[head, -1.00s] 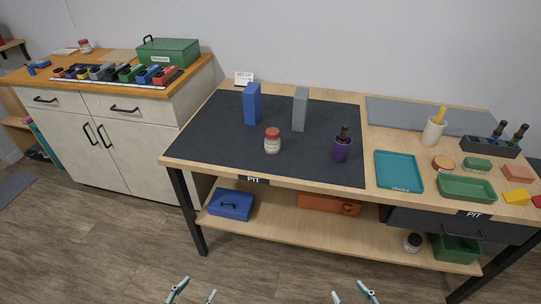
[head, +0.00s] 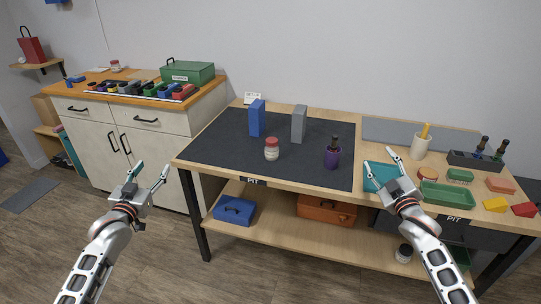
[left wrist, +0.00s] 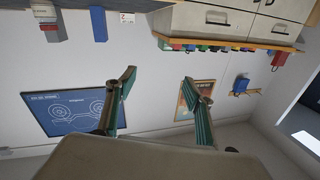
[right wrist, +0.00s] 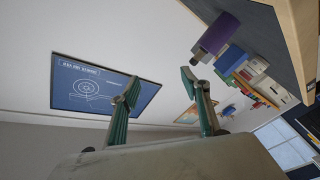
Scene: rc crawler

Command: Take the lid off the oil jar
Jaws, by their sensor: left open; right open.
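A small pale jar with a red lid (head: 271,149) stands upright on the dark mat (head: 215,140) of the middle bench, lid on. Similar jars stand on the left cabinet (head: 116,66) and, with a dark lid, on the lower shelf (head: 404,253); I cannot read which one holds oil. My left gripper (head: 151,172) is open and empty, in front of the cabinet and left of the bench; its fingers show in the left wrist view (left wrist: 158,82). My right gripper (head: 379,163) is open and empty, in front of the teal tray (head: 376,180), partly hiding it; its fingers show in the right wrist view (right wrist: 158,84).
A blue block (head: 257,118) and a grey block (head: 299,124) stand behind the red-lidded jar. A green tray (head: 446,195) and small parts crowd the bench's right end. The mat's front left is clear.

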